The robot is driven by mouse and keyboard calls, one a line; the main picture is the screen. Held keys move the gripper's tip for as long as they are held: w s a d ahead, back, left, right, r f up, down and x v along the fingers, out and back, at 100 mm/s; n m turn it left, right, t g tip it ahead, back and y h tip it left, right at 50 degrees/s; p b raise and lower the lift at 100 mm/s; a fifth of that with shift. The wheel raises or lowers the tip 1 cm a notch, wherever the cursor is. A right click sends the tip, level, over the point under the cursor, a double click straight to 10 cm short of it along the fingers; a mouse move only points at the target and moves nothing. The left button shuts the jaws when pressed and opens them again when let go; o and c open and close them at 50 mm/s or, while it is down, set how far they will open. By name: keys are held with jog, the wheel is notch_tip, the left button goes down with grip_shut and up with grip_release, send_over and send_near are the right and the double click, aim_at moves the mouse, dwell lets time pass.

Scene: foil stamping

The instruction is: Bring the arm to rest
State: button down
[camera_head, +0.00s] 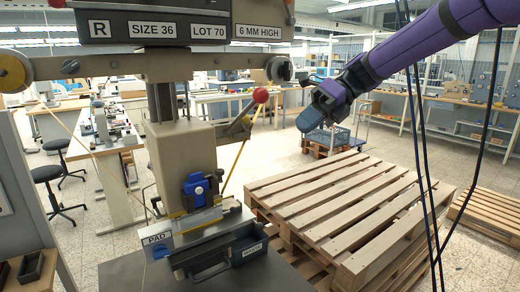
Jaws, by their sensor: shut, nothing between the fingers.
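My gripper (310,119) is at the end of my purple arm, which reaches in from the upper right. It hangs in the air over the far left part of a wooden pallet stack. The fingers are together and hold nothing. The gripper is apart from the stamping machine (187,150), which stands to its left. A red ball-ended lever (260,95) on the machine is a short way left of the gripper.
The wooden pallets (345,205) stand right of the machine. Dark cables (420,150) hang at the right. A blue clamp (200,188) sits low on the machine. Benches (240,97), stools (47,174) and open floor lie behind.

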jog(key=s+d+f+n+t+h, duration=0.2)
jog(key=s+d+n+t+h, duration=0.2)
jog(key=s+d+n, duration=0.6)
jog(key=s+d+f+n+t+h, duration=0.3)
jog(key=s+d+n+t+h, duration=0.2)
jog(key=s+d+n, duration=0.5)
jog(key=s+n+h, duration=0.1)
jog(key=s+n, duration=0.4)
jog(key=s, duration=0.1)
jog(key=shift+d, duration=0.2)
